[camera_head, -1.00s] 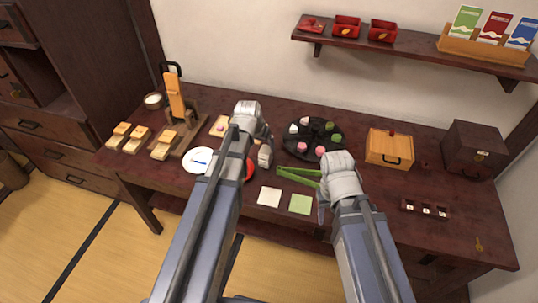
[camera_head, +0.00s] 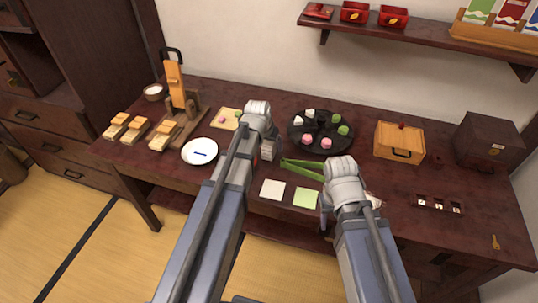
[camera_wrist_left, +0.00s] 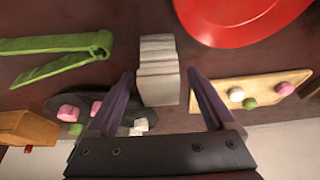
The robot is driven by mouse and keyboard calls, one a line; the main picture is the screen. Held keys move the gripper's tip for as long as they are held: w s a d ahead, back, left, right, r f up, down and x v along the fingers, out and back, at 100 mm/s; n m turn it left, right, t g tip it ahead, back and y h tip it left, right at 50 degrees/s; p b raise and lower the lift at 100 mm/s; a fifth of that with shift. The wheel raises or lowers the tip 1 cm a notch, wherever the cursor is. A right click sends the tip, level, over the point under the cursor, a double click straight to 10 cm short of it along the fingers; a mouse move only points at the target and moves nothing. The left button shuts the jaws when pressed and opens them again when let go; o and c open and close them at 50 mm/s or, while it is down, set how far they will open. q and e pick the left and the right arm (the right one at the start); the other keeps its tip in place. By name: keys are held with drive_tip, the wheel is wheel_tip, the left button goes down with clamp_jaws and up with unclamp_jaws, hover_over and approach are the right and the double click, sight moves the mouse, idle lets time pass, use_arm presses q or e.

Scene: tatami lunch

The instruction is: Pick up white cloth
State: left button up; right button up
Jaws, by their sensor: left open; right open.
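A white, layered, folded stack that looks like the cloth (camera_wrist_left: 158,72) stands on the dark table in the left wrist view. My left gripper (camera_wrist_left: 163,76) is open, with one finger on each side of it; I cannot tell whether they touch it. In the head view my left gripper (camera_head: 268,148) hides most of this stack. A flat white square (camera_head: 272,189) lies at the table's front edge beside a flat green square (camera_head: 305,197). My right gripper (camera_head: 346,188) is open to the right of these squares, its fingers largely hidden by its own arm.
A red round plate (camera_wrist_left: 245,18) and a board with sweets (camera_wrist_left: 250,90) flank the stack on the right. Green tongs (camera_wrist_left: 60,45) lie to its left, near a black tray (camera_head: 297,143) of sweets. A white plate (camera_head: 200,158) stands further left.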

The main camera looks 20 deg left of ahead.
use_arm(q)
drive_tip(key=shift+w+f, duration=0.1)
drive_tip(key=shift+f, duration=0.2)
drive_tip(key=shift+c, duration=0.4)
clamp_jaws()
